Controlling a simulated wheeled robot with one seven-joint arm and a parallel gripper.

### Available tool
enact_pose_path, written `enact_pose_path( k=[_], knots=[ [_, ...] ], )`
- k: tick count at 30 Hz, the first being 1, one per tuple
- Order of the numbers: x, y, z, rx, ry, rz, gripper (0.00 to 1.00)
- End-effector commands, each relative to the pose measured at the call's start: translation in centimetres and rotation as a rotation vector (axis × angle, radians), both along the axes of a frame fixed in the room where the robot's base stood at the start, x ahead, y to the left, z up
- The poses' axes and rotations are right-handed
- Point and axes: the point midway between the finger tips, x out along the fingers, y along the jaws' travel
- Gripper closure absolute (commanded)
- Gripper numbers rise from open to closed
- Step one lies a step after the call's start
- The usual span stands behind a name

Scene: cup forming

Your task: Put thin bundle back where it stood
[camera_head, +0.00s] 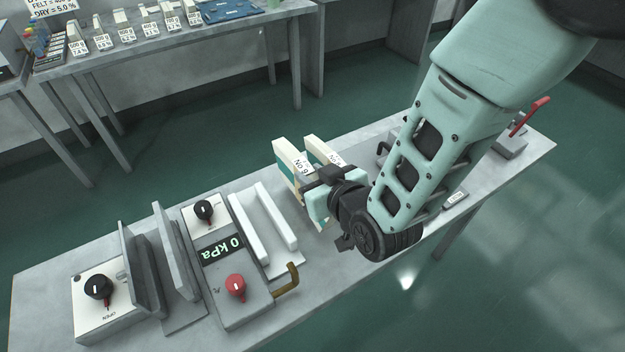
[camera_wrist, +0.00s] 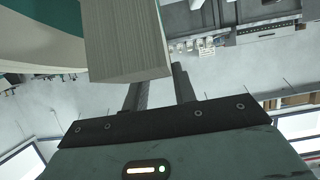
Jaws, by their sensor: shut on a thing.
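My gripper (camera_head: 325,196) is over the middle of the grey bench. In the wrist view its dark fingers (camera_wrist: 160,88) are shut on a thin bundle (camera_wrist: 125,42), a pale block with finely layered edges. A cream block with a teal side (camera_wrist: 40,45) is beside it at the left. In the head view a cream block with a teal side and a number label (camera_head: 287,160) stands just beyond my gripper. A second cream labelled piece (camera_head: 322,150) is right of it, partly hidden by my gripper. I cannot tell whether the held bundle touches the bench.
Left of my gripper are a white two-bar holder (camera_head: 262,222), a 0 kPa box (camera_head: 222,248) with knobs, a brown hook handle (camera_head: 288,281) and grey upright plates (camera_head: 140,268). A red-levered device (camera_head: 512,142) is at the right end. A back table (camera_head: 200,40) holds labelled samples.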

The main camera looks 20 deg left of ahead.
Motion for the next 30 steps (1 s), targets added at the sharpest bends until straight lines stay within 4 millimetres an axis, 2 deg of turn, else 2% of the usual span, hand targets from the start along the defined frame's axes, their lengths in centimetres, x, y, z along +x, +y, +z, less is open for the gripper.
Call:
enact_pose_path(
  k=[3,6,18,19,21,30],
  knots=[
    [0.0,0.0,-1.4,0.0,0.0,0.0,1.0],
    [0.0,0.0,-2.0,0.002,-0.002,-0.001,1.0],
    [0.1,0.1,-2.5,0.003,-0.002,-0.001,1.0],
    [0.0,0.0,-2.4,0.001,-0.001,-0.001,0.65],
    [0.0,0.0,-2.4,0.001,-0.001,-0.001,0.51],
    [0.0,0.0,-2.2,0.001,-0.001,0.0,0.51]
  ],
)
